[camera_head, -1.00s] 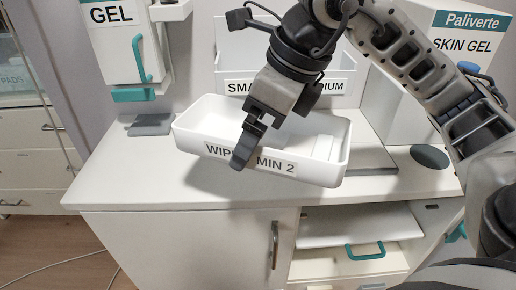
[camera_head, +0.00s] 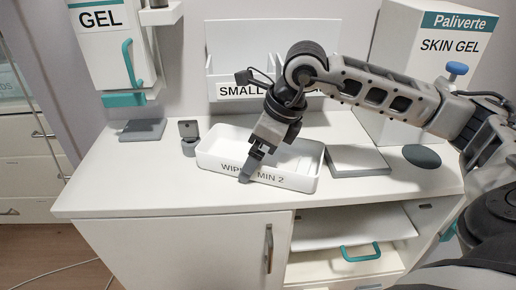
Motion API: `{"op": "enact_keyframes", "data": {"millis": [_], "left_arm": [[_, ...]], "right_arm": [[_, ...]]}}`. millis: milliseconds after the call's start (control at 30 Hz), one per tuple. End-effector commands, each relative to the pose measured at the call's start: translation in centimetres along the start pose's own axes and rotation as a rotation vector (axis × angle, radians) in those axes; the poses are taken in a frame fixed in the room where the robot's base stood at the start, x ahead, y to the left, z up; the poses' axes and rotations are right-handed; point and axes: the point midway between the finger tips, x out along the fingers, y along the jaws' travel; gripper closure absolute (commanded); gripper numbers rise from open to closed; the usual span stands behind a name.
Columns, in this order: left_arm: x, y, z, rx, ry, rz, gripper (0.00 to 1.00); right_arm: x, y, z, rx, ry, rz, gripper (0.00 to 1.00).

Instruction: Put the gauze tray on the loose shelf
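No tray with a readable gauze label is in view. A white open tray (camera_head: 302,182) labelled "WIPES MIN 2", its label partly covered, is at the middle of the counter, on it or just above it. My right gripper (camera_head: 254,166) is at the tray's front wall, one dark finger outside over the label. It appears shut on that wall; the inner finger is mostly hidden. A white board, seemingly the loose shelf (camera_head: 350,229), lies in the open cabinet bay below the counter, slightly slanted. My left gripper is out of view.
A small grey upright object (camera_head: 188,138) stands left of the tray, and a grey pad (camera_head: 143,130) farther left. A flat plate (camera_head: 357,161) and dark disc (camera_head: 422,156) lie to the right. The "SKIN GEL" box (camera_head: 402,50) and "SMALL" bin (camera_head: 225,50) stand behind. A teal-handled drawer (camera_head: 360,252) is below the shelf.

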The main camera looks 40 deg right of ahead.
Motion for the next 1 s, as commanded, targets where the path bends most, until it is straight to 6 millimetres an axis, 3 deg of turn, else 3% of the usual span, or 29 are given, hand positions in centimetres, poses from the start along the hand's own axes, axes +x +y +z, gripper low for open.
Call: {"op": "enact_keyframes", "data": {"millis": [267,300,667,1000], "left_arm": [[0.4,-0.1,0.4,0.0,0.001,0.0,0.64],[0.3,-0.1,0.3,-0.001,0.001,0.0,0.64],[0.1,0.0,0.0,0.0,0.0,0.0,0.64],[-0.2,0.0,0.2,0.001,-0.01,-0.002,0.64]], "right_arm": [[0.3,0.0,-0.1,0.0,-0.002,0.0,0.33],[0.3,0.0,-0.1,0.0,0.0,0.0,0.0],[-0.6,0.0,0.1,0.0,-0.001,-0.001,0.0],[-7.5,0.0,0.1,0.0,-0.004,-0.003,0.0]]}}
